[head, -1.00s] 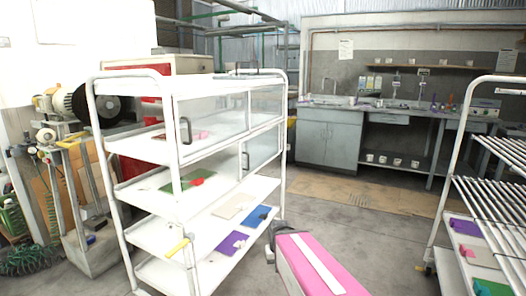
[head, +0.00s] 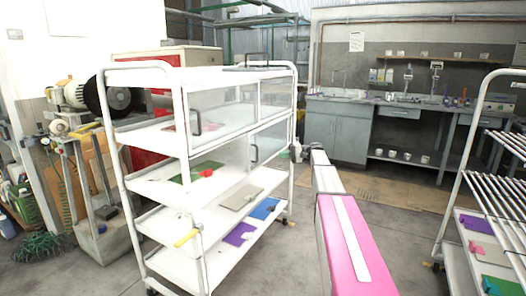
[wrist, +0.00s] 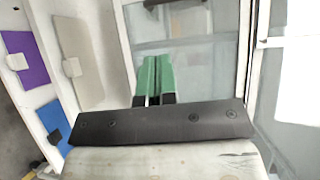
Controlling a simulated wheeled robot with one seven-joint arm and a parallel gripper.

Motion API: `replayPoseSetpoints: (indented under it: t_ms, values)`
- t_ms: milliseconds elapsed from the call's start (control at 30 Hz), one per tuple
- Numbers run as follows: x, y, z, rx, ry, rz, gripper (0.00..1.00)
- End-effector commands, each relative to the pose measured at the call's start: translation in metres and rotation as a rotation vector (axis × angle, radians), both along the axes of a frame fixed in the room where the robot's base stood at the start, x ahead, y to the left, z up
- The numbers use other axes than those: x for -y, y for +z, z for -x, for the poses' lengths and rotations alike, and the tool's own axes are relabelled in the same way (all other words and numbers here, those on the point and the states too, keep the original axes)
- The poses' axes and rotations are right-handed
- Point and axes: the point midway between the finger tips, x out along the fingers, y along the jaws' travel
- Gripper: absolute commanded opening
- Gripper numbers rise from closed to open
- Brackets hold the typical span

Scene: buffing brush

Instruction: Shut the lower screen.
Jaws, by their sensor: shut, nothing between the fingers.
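The lower screen (head: 270,142) is a clear sliding panel in the second tier of the white cart, at the right half of that tier. Its dark handle (head: 254,153) is on its left edge; the left half of the tier is open. In the wrist view the glass panel (wrist: 195,65) lies beyond my gripper. My gripper (wrist: 153,62) has green fingers, shut together and empty, pointing toward a dark piece at the top edge, perhaps the handle. In the head view my gripper (head: 298,152) is by the cart's right end, small and partly hidden. Contact cannot be told.
The upper screen (head: 225,110) with its handle (head: 196,122) is above. The cart's right post (head: 292,170) stands close to my gripper. Lower shelves hold a purple pad (head: 240,234) and a blue pad (head: 264,208).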

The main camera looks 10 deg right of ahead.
Motion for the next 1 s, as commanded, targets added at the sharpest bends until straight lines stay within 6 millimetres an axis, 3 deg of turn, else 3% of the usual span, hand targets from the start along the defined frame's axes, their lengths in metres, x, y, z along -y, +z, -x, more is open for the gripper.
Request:
replayPoseSetpoints:
  t_ms: [33, 100, 267, 833, 1000]
  values:
    - [0.012, 0.013, -0.015, 0.017, 0.004, -0.036, 0.0]
    - [0.019, 0.025, -0.021, 0.033, 0.009, -0.075, 0.0]
    - [0.018, 0.034, -0.023, 0.046, 0.015, -0.102, 0.0]
    - [-0.079, 0.033, -0.025, 0.044, 0.015, -0.099, 0.0]
    - [-0.096, 0.033, -0.007, 0.044, 0.013, -0.099, 0.0]
